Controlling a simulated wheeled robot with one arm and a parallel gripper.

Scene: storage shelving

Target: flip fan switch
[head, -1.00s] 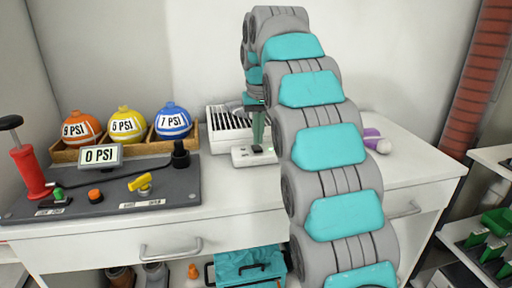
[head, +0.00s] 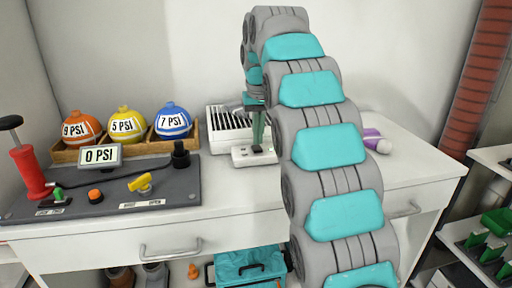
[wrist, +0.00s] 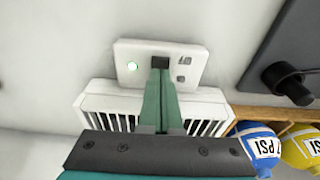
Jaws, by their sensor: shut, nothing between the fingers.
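A white switch box (head: 243,155) lies on the white bench in front of a white slatted fan unit (head: 222,137). In the wrist view the box (wrist: 134,82) shows a dark rocker switch (wrist: 159,61), a lit green light (wrist: 132,67) and small dark markings. The slatted unit (wrist: 98,104) sits below it in that view. My gripper (wrist: 160,72) is shut and empty, pointing at the switch. Its tips overlap the switch's lower edge; I cannot tell whether they touch it. In the head view my gripper (head: 258,146) is over the box.
A grey panel (head: 108,190) with a red pump, yellow lever and 0 PSI display stands left of the box. Orange, yellow and blue balls (head: 173,119) sit in a wooden tray behind it. A purple and white object (head: 376,142) lies to the right, beyond my arm.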

